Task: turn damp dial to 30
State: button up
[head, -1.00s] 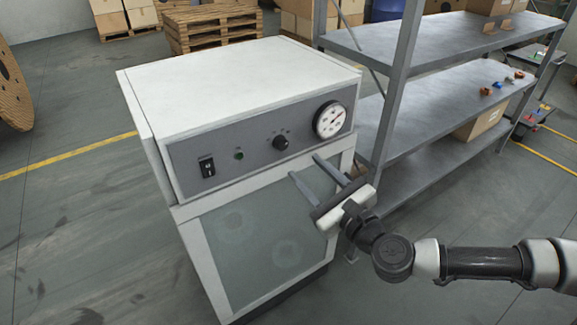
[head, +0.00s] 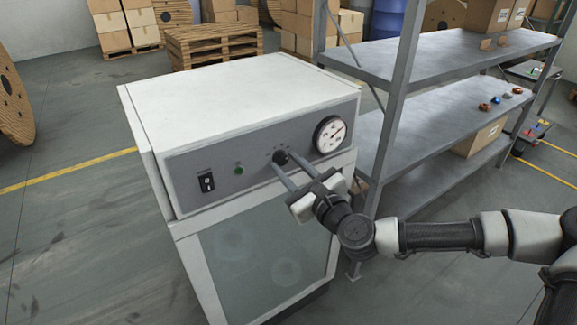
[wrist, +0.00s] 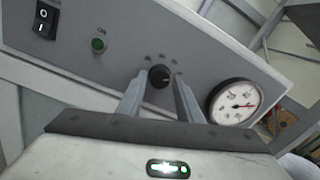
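The damp dial is a small black knob (head: 280,157) on the grey front panel of the white cabinet, with small scale marks above it. In the wrist view the knob (wrist: 160,77) sits between my two fingers; its scale figures are too small to read. My gripper (head: 282,156) is open, with its fingertips at the panel on either side of the knob. In the wrist view my gripper (wrist: 156,83) shows a gap to the knob on the left, while the right finger is very close to it; I cannot tell if it touches.
A round white gauge (head: 330,134) with a red needle is right of the knob. A green button (head: 239,169) and a black rocker switch (head: 206,181) are to its left. A grey metal shelf (head: 440,125) stands close on the right.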

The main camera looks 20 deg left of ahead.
jog(key=c, duration=0.7)
jog(key=shift+o, duration=0.2)
jog(key=shift+n, duration=0.3)
jog(key=n, duration=0.3)
jog(key=shift+f+b, duration=0.1)
jog(key=shift+b, duration=0.3)
jog(key=n, duration=0.4)
jog(key=shift+b, duration=0.35)
jog(key=n+b, duration=0.1)
jog(key=n, duration=0.3)
jog(key=shift+n, duration=0.4)
jog(key=shift+n+y+b, duration=0.35)
jog(key=shift+n+y, duration=0.05)
jog(key=shift+n, duration=1.3)
jog(key=shift+d+n, duration=0.1)
jog(key=shift+n, duration=0.2)
